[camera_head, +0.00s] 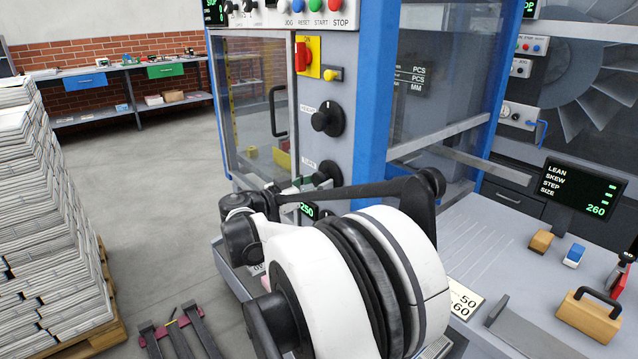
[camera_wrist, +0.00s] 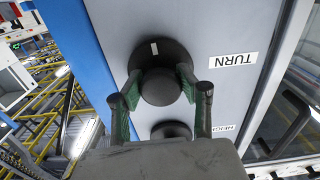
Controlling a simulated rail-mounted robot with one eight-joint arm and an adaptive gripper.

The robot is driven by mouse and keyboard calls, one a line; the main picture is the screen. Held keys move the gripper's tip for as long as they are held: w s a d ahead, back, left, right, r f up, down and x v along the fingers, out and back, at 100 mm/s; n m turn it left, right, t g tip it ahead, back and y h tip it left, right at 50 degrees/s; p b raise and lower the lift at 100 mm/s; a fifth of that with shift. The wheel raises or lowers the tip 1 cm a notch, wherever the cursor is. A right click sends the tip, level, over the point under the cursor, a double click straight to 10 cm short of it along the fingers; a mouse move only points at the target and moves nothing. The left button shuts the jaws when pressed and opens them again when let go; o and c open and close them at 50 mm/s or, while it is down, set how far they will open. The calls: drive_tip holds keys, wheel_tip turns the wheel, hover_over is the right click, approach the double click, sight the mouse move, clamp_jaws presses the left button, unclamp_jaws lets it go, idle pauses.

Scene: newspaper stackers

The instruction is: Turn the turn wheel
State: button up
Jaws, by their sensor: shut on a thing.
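The turn wheel is a round black knob with a white mark on its rim, beside the TURN label. In the wrist view the turn wheel (camera_wrist: 148,52) is in the upper middle. In the head view the turn wheel (camera_head: 328,171) is low on the grey panel, partly hidden by my arm. My gripper (camera_wrist: 159,80) has its two green-padded fingers on either side of the wheel's raised hub and is shut on it. In the head view my gripper (camera_head: 302,184) reaches the wheel from the left.
A second black knob (camera_head: 327,118) sits above the turn wheel on the panel. A red and yellow switch (camera_head: 304,57) is higher up. A blue post (camera_head: 374,95) stands to the right. Newspaper stacks (camera_head: 50,220) fill the left; open floor lies between.

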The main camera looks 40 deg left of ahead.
idle(0.3)
drive_tip(key=o, duration=1.2)
drive_tip(key=v, duration=1.2)
